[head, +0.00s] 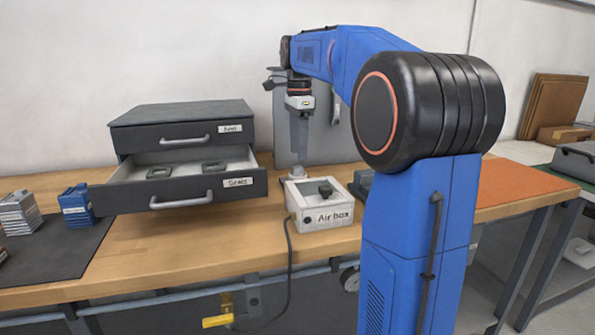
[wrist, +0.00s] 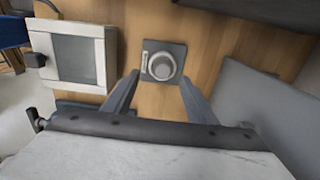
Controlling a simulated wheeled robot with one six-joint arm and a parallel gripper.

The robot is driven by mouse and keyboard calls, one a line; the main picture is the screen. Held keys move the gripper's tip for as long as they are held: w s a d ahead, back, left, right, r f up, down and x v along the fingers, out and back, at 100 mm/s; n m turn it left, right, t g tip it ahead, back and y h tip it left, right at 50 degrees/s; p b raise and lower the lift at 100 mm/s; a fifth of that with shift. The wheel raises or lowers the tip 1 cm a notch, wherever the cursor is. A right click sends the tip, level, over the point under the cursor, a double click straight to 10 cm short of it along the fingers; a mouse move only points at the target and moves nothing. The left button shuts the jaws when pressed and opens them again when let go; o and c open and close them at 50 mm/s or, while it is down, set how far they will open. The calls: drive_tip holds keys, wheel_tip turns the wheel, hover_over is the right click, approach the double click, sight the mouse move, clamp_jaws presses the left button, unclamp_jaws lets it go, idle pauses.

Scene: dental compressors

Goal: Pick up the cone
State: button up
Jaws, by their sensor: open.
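The cone (wrist: 161,65) shows from above in the wrist view as a pale grey round piece on a dark square base. In the head view the cone (head: 297,172) is a small pale shape on the wooden bench, just behind the white air box. My gripper (head: 299,153) points straight down above it. In the wrist view my gripper (wrist: 160,82) is open and empty, with one finger to each side of the cone and the cone slightly toward the top of the picture. The height of the fingertips above it is hard to judge.
The air box (head: 316,215) stands close in front of the cone; it also shows in the wrist view (wrist: 100,45). A grey upright panel (head: 345,140) is behind. Left is a dark drawer cabinet (head: 185,137) with its lower drawer (head: 232,188) pulled out. Blue blocks (head: 76,205) lie further left.

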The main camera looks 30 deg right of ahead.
sight(298, 166)
drive_tip(key=shift+w+f, duration=0.15)
drive_tip(key=shift+f, duration=1)
drive_tip(key=shift+w+f, duration=0.1)
drive_tip(key=shift+f, duration=1.05)
drive_tip(key=shift+c, duration=0.7)
drive_tip(key=c, duration=1.1)
